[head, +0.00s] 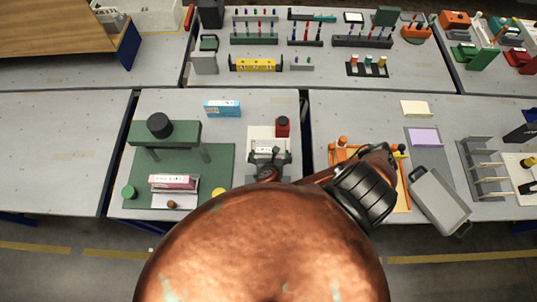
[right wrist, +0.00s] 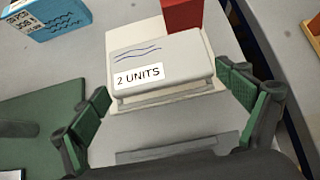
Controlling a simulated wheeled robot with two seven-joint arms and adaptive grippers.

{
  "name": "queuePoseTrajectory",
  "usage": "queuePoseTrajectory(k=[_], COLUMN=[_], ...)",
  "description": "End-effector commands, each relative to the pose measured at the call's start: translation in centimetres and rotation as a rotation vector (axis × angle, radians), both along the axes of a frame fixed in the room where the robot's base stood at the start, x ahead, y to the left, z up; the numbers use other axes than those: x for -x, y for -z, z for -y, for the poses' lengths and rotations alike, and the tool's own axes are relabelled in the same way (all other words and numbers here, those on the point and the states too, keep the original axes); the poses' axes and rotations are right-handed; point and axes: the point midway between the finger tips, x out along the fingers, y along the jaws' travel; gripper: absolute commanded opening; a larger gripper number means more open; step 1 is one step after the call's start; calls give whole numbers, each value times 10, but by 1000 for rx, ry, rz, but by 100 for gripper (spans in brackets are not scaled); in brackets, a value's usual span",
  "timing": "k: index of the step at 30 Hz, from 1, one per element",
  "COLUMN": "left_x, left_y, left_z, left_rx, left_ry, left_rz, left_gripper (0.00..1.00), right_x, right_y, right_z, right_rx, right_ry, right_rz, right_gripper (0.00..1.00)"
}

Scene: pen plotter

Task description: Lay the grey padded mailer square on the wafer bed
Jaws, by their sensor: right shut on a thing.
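The grey padded mailer (right wrist: 165,58) has a white label reading "2 UNITS" and dark wavy lines. My right gripper (right wrist: 164,88) is shut on it, one green-padded finger at each short end. In the head view the right gripper (head: 269,158) holds the mailer at the front of the middle table. The mailer is over a pale square plate (right wrist: 208,45), which I take to be the wafer bed; it also shows in the head view (head: 262,132). The mailer hides much of the plate, and I cannot tell whether they touch. My left gripper is not in view.
A red block (head: 282,125) stands at the plate's far right. To the left, a green machine (head: 180,132) with a black cylinder stands by a pink-and-white box (head: 173,182). A blue box (head: 222,108) lies behind. A grey bin (head: 440,202) is far right.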

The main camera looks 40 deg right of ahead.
Motion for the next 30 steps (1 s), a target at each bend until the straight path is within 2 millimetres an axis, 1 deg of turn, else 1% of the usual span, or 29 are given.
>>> queuePoseTrajectory(k=[1,3,6,9,13,16,20,26,27,30], left_x=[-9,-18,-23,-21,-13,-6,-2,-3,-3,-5], left_y=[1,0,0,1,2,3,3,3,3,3], left_z=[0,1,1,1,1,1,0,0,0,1], left_rx=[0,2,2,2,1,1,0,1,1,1], left_ry=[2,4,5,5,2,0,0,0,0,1], left_rz=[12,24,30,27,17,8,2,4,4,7], left_gripper=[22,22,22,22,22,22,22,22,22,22], right_x=[-6,-11,-15,-20,-20,-19,-19,-19,-19,-19], right_y=[7,13,18,25,45,54,56,56,57,56], right_z=[2,4,5,7,7,7,7,7,7,7], right_rx=[2,1,0,0,1,1,-1,-1,-1,-1], right_ry=[1,0,1,2,1,1,1,1,1,1], right_rz=[1,2,2,1,-1,-1,0,-1,-1,-1], right_gripper=[69,69,69,69,69,69,69,69,95,100])
